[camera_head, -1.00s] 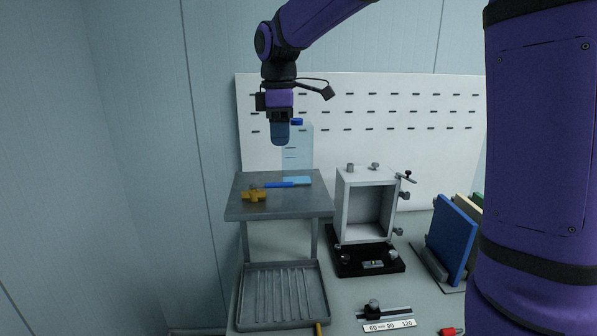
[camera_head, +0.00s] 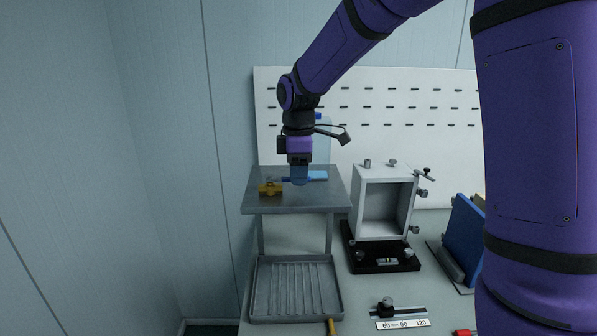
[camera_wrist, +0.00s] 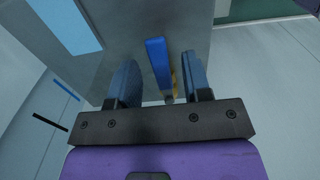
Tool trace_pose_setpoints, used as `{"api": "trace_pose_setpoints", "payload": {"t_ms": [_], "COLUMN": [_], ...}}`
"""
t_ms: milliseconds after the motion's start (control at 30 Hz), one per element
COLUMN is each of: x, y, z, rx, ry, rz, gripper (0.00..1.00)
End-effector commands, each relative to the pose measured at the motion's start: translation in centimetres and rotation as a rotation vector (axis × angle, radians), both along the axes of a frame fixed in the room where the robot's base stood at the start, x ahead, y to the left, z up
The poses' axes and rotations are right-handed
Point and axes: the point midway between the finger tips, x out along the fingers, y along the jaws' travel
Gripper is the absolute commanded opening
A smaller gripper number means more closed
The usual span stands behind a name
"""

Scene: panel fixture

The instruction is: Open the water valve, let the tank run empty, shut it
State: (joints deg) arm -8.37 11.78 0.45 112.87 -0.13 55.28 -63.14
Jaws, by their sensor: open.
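The brass valve body (camera_head: 270,189) sits on the grey raised stand (camera_head: 290,206). Its blue lever (camera_wrist: 156,58) points to the right in the head view, partly hidden by my gripper. The clear tank (camera_head: 323,150) with a blue cap stands behind my gripper, partly hidden. A light blue patch (camera_head: 318,175) shows at its foot; I cannot tell the water level. My gripper (camera_head: 299,181) points down at the lever. In the wrist view, the lever lies between the two open fingers, with a gap visible on both sides.
A ribbed grey tray (camera_head: 292,288) lies below the stand. A white open box fixture (camera_head: 386,205) on a black base stands right of the stand. Blue panels (camera_head: 462,238) stand farther right. A slotted white board (camera_head: 430,130) is behind. A scale strip (camera_head: 403,324) lies in front.

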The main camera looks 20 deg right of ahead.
Motion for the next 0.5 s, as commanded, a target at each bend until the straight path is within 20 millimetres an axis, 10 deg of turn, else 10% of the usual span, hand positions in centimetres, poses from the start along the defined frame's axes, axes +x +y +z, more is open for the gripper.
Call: {"api": "trace_pose_setpoints", "payload": {"t_ms": [267,500], "x": [0.00,0.00], "y": [0.01,0.01], "z": [-0.09,-0.07], "rx": [0.000,0.000], "ry": [0.000,0.000], "rz": [0.000,0.000], "gripper": [0.42,0.00]}}
